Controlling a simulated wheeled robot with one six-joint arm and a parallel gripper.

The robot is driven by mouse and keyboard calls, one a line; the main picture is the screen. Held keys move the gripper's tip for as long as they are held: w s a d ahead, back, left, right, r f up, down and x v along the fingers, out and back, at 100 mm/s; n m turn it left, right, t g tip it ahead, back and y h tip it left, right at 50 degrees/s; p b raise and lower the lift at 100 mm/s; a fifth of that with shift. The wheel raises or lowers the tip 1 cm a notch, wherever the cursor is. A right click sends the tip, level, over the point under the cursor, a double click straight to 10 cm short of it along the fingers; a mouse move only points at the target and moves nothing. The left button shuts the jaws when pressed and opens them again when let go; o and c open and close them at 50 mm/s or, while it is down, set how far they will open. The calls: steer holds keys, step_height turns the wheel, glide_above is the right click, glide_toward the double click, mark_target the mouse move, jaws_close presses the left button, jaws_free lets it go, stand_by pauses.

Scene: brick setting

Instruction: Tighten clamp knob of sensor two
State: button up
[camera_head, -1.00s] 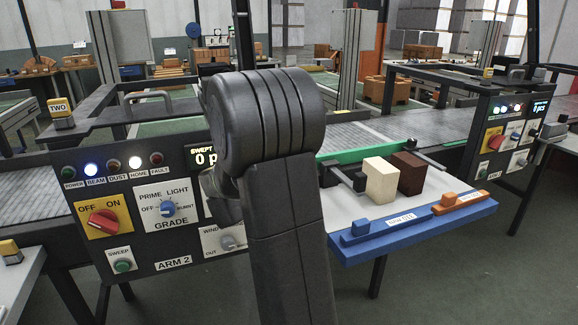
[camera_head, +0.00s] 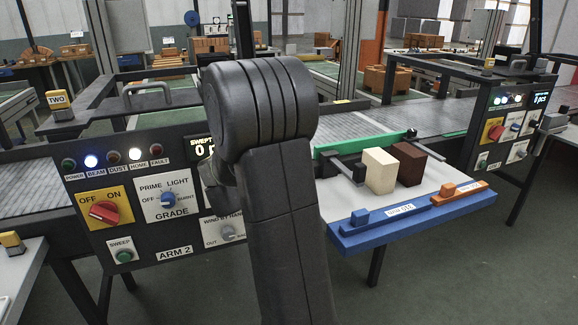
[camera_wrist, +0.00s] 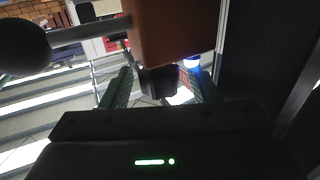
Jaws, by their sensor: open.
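A yellow block marked TWO (camera_head: 58,99) sits on a dark base on the left end of the near frame; I cannot tell whether it belongs to sensor two. My gripper (camera_wrist: 162,84) shows in the wrist view with its two fingers apart. A small dark piece (camera_wrist: 160,80) appears between or beyond the fingers, below an orange-brown block (camera_wrist: 165,32). A dark round knob (camera_wrist: 22,46) on a grey rod (camera_wrist: 92,31) is at the upper left, apart from the fingers. I cannot tell which part is the clamp knob. In the head view my arm hides my gripper.
The ARM 2 panel (camera_head: 140,246) with switches and lamps stands behind my arm. A white shelf with a blue front edge (camera_head: 352,240) holds a cream block (camera_head: 381,171) and a dark brown block (camera_head: 411,163). A second panel (camera_head: 508,127) stands at right.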

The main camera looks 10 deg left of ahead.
steer(key=v, duration=1.4)
steer(key=shift+p, duration=0.45)
